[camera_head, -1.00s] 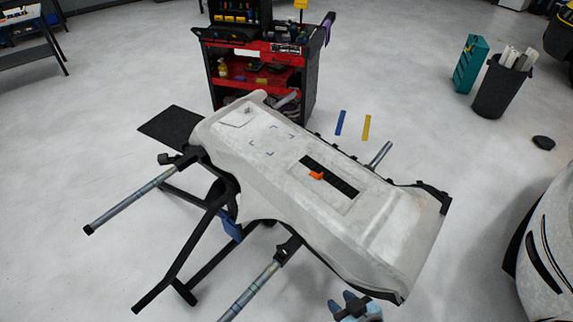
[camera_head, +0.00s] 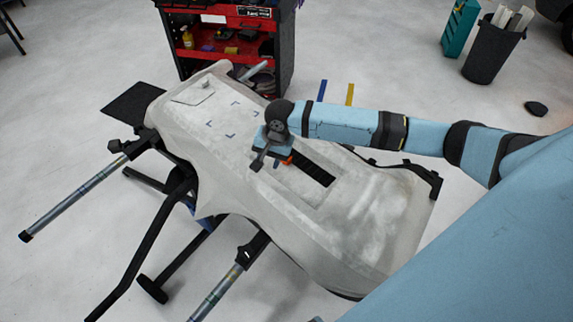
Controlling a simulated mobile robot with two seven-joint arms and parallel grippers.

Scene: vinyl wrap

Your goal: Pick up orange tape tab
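The orange tape tab (camera_head: 288,160) shows as a small orange patch at the upper end of the dark slot (camera_head: 313,171) in the grey-white panel (camera_head: 370,215). My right gripper (camera_head: 259,163) is over the panel, right beside the tab, and hides most of it. The fingers are small and partly hidden by the gripper body, so I cannot tell whether they are open or touch the tab. My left gripper is not in view.
The panel lies on a black stand with metal bars (camera_head: 75,197) sticking out at the left. A red tool cart (camera_head: 230,45) stands behind it. A dark bin (camera_head: 493,52) is at the back right. Open floor surrounds the stand.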

